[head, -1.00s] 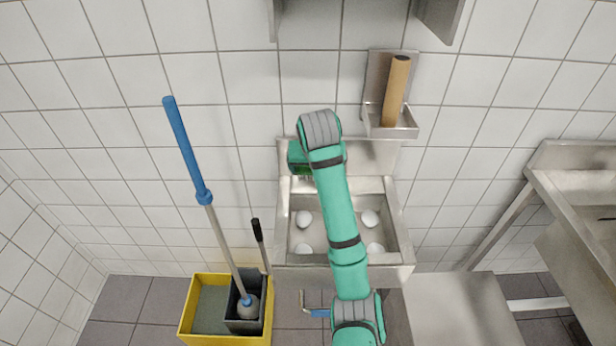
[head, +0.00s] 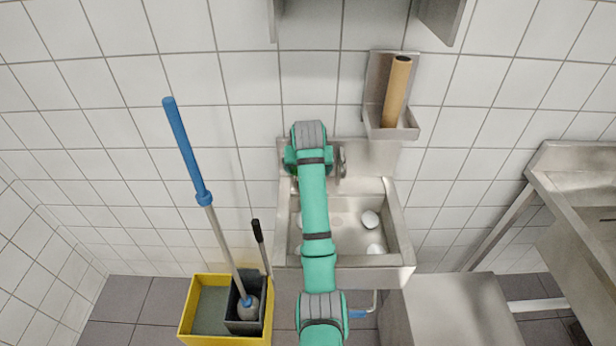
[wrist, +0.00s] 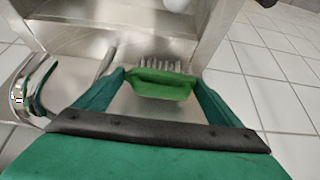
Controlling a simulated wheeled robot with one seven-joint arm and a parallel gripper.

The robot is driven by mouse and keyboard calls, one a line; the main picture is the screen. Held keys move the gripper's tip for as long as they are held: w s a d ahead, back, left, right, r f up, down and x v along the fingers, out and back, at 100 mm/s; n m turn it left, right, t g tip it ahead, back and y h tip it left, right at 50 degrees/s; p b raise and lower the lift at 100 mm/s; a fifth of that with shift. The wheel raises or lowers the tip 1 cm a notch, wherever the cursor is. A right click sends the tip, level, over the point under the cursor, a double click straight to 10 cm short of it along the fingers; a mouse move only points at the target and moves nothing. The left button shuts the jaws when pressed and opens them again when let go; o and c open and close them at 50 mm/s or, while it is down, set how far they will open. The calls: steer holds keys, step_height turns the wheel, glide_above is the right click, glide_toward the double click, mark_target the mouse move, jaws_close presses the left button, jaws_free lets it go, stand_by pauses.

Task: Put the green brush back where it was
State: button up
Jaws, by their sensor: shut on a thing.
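The green brush (wrist: 160,85) shows in the wrist view, bristles pointing away toward the steel sink. My gripper (wrist: 158,88) is shut on it, with one green finger on each side. In the head view my arm reaches over the sink (head: 403,230), with its wrist end near the sink's back panel and left of the tap (head: 342,158). My own arm hides the fingers and nearly all of the brush there. The chrome tap also shows at the left of the wrist view (wrist: 28,85).
A steel wall holder (head: 411,133) with a brown roll (head: 396,90) hangs right of my wrist. White round things (head: 371,219) lie in the basin. A yellow mop bucket (head: 188,310) and blue-handled mop (head: 181,138) stand at left. A steel counter (head: 575,165) is at right.

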steer(key=shift+w+f, duration=0.3)
steer(key=shift+f, duration=0.05)
steer(key=shift+w+a+f, duration=0.1)
steer(key=shift+w+f, duration=0.05)
steer(key=shift+f, duration=1.55)
steer(key=shift+f, duration=0.15)
steer(key=o, duration=1.1)
steer(key=shift+r, duration=0.25)
steer(key=shift+v, duration=5.95)
